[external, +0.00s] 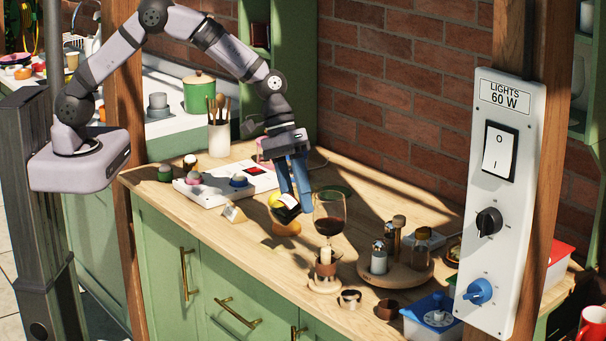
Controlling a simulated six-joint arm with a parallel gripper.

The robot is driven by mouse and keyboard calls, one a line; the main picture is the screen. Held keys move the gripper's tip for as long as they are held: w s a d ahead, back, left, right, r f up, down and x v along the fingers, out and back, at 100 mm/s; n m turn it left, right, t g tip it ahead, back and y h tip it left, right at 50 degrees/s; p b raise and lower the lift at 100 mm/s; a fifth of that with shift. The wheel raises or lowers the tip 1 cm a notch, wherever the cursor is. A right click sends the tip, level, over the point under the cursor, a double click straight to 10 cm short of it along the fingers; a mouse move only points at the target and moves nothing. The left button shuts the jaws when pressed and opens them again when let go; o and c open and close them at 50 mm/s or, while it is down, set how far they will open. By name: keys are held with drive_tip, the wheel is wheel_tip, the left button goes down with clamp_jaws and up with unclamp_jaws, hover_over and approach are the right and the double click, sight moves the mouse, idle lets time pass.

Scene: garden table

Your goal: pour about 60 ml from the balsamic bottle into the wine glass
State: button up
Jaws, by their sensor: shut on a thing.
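My gripper (297,200), with blue fingers pointing down, is shut on a small dark bottle with a white label (288,208), which looks like the balsamic bottle. The bottle is strongly tilted, just left of the wine glass (329,207). The fingers partly hide the bottle, and its mouth is not clear. The glass is upright, with dark red liquid in the lower part of its bowl. Its foot is hard to make out among small wooden items (325,278) below. I cannot tell whether any liquid is flowing.
A round wooden tray (408,277) with several bottles and shakers stands right of the glass. Two small rings or cups (350,298) are near the front edge. A white panel (226,185) lies behind left. A blue box (430,318) is front right.

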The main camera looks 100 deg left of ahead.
sight(300, 211)
drive_tip(key=shift+f+t+y+b, duration=0.35)
drive_tip(key=shift+f+t+y, duration=0.05)
drive_tip(key=shift+f+y, duration=0.1)
drive_tip(key=shift+a+f+t+y, duration=0.1)
drive_tip(key=shift+f+t+y, duration=0.1)
drive_tip(key=shift+t+y, duration=0.1)
idle(1.6)
drive_tip(key=shift+w+f+m, duration=0.1)
drive_tip(key=shift+m, duration=0.2)
drive_tip(key=shift+a+f+t+y+p, duration=0.1)
drive_tip(key=shift+t+y+p, duration=0.45)
drive_tip(key=shift+p, duration=0.4)
drive_tip(key=shift+w+a+f+p, duration=0.1)
drive_tip(key=shift+p, duration=0.85)
drive_tip(key=p, duration=0.2)
drive_tip(key=shift+f+y+p, duration=0.1)
drive_tip(key=shift+y+p, duration=0.15)
drive_tip(key=shift+p, duration=0.1)
drive_tip(key=shift+w+d+f+t, duration=0.1)
drive_tip(key=shift+d+f+t, duration=0.1)
drive_tip(key=shift+f+t, duration=0.15)
drive_tip(key=shift+a+f+y+p, duration=0.1)
drive_tip(key=shift+a+y+p, duration=0.05)
drive_tip(key=shift+y+p, duration=0.15)
